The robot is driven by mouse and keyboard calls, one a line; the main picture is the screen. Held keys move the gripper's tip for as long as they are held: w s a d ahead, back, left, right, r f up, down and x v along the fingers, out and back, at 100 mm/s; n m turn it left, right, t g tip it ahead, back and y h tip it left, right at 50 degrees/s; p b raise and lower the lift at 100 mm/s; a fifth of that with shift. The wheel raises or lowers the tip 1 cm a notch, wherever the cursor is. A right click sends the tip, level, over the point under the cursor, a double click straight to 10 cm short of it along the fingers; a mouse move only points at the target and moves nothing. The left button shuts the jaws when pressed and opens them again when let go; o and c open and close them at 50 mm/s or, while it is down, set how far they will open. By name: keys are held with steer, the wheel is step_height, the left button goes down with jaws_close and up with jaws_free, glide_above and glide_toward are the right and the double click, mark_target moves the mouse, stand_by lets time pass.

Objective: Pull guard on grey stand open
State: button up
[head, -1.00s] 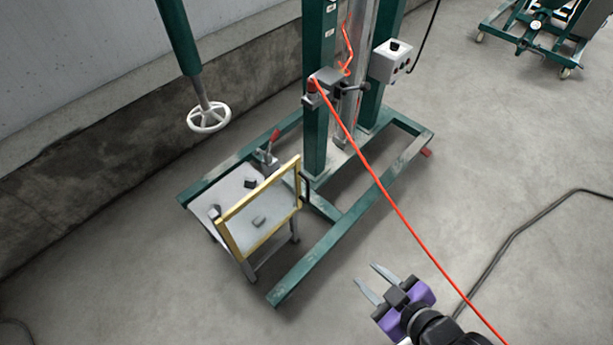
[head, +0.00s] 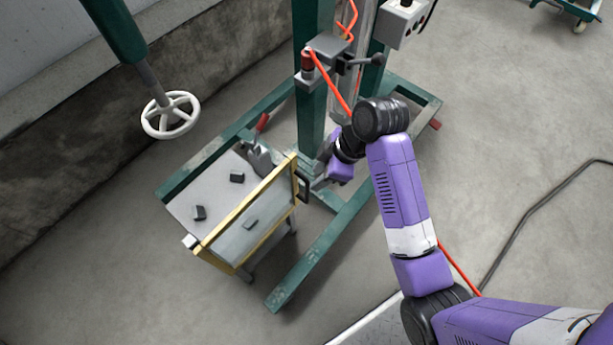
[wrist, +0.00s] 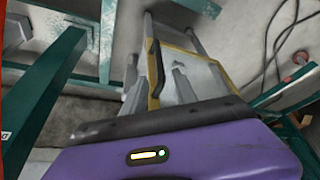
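The guard (head: 247,217) is a clear panel in a yellow frame, tilted up along the front side of the grey stand (head: 190,202). Its black handle (head: 303,189) is at the right end of the frame; it also shows in the wrist view (wrist: 155,66). My gripper (head: 314,183) is beside the handle, partly hidden by its own purple body. In the wrist view its two grey fingers (wrist: 157,82) are apart, one on each side of the handle in the picture. I cannot tell whether they touch it.
A green frame (head: 305,262) surrounds the stand, with an upright post (head: 311,110) close behind my gripper. A red-handled clamp (head: 260,150) sits behind the stand's top. A white handwheel (head: 170,115) hangs at left. An orange hose (head: 328,78) runs past my arm.

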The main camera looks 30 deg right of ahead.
mark_target(307, 186)
steer(key=b+x, duration=0.2)
steer(key=x, duration=0.5)
steer(key=shift+a+f, duration=0.1)
steer(key=shift+f, duration=0.2)
jaws_close()
stand_by(1.2)
